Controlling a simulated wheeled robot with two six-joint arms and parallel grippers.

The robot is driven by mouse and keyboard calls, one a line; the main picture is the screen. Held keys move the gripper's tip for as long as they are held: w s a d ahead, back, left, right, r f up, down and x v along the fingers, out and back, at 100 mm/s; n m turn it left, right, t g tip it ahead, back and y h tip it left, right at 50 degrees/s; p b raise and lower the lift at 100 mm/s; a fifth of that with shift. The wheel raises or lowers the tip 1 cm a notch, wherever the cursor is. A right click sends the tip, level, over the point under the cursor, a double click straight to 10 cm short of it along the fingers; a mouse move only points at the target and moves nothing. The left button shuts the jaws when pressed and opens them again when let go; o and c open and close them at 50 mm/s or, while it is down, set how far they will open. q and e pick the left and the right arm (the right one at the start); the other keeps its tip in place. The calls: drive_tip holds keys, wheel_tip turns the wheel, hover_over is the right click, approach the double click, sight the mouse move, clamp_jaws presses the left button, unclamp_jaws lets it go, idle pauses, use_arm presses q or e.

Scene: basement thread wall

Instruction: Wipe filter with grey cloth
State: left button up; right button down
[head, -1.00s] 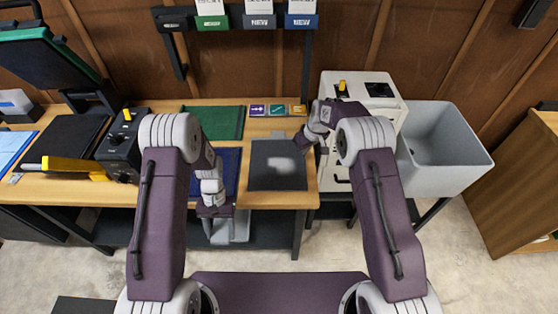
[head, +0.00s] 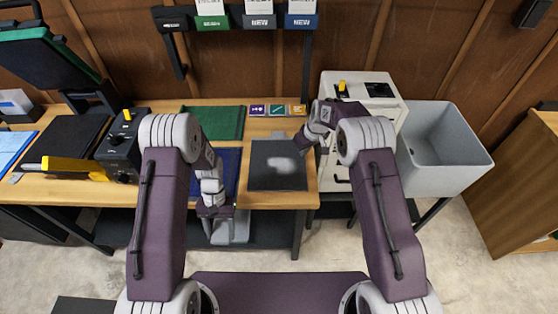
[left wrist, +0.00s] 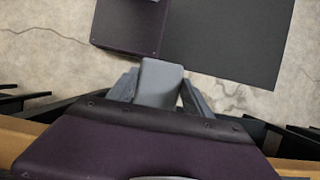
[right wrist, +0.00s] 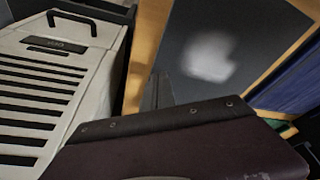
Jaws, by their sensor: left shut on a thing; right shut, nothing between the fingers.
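The filter seems to be the dark grey square panel (head: 262,180) lying on the bench, with a pale whitish patch near its middle; the panel also shows in the right wrist view (right wrist: 195,85). My left gripper (head: 215,212) is at the bench's front edge, left of the panel, shut on the grey cloth (head: 240,230), which hangs in front of the bench. In the left wrist view a grey piece of the cloth (left wrist: 160,82) sits between the fingers. My right gripper (head: 299,142) is shut and empty at the panel's upper right edge; its fingertips (right wrist: 158,92) show beside the panel.
A blue mat (head: 230,165) lies left of the panel and a green mat (head: 222,122) behind it. A black control box (head: 120,145) stands further left. A white cabinet (head: 375,100) and a grey sink (head: 445,165) stand to the right. Small coloured labels (head: 278,110) line the back.

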use_arm(q)
drive_tip(key=shift+f+b, duration=0.45)
use_arm(e)
drive_tip(key=shift+f, duration=0.65)
